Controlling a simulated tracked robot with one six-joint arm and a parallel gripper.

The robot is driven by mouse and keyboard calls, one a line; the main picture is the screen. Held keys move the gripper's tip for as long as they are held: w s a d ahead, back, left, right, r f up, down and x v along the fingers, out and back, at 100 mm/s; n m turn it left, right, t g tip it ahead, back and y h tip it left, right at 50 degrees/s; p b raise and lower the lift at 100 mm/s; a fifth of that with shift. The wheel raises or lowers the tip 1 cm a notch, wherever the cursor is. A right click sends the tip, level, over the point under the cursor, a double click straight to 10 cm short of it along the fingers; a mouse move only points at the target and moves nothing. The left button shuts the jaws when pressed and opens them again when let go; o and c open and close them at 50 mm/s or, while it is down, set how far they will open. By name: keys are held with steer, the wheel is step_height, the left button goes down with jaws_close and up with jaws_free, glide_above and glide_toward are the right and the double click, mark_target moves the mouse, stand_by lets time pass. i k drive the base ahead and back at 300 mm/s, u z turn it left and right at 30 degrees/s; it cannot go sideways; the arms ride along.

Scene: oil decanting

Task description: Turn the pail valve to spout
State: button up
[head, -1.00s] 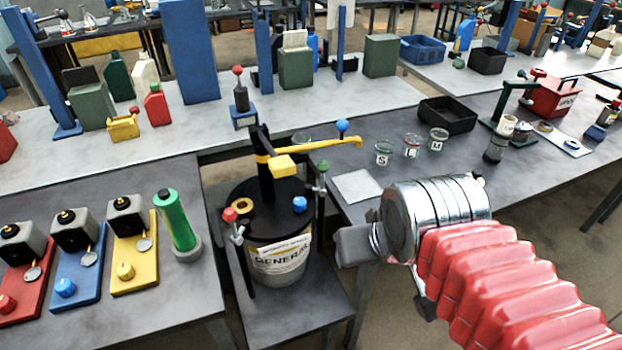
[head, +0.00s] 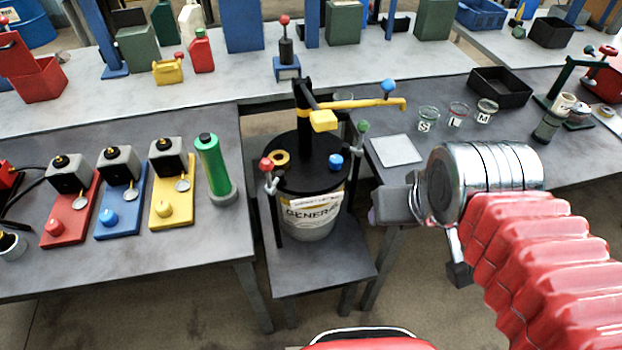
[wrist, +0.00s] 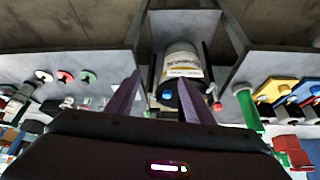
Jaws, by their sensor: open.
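The pail (head: 312,218), with a white label reading "GENERAL", stands on a low grey stand. On its black lid are a black post with a yellow arm (head: 355,104), a blue knob (head: 336,162) and a yellow ring (head: 281,157). A red-knobbed silver fitting (head: 270,180) is at the left rim and a green-knobbed one (head: 362,128) at the right rim. Which part is the valve is unclear. My gripper (wrist: 158,76) is open and empty. The pail (wrist: 182,62) and blue knob (wrist: 166,95) appear between and beyond its fingers, apart from them, in the upside-down wrist view.
Left of the pail, a bench holds red, blue and yellow (head: 172,200) devices and a green cylinder (head: 214,165). On the right bench are a pale square plate (head: 397,150), small labelled jars (head: 457,113) and a black tray (head: 501,92). A gap separates my arm from the pail.

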mark_target(336, 161)
steer(key=u, duration=2)
steer(key=k, duration=0.45)
steer(key=z, duration=0.05)
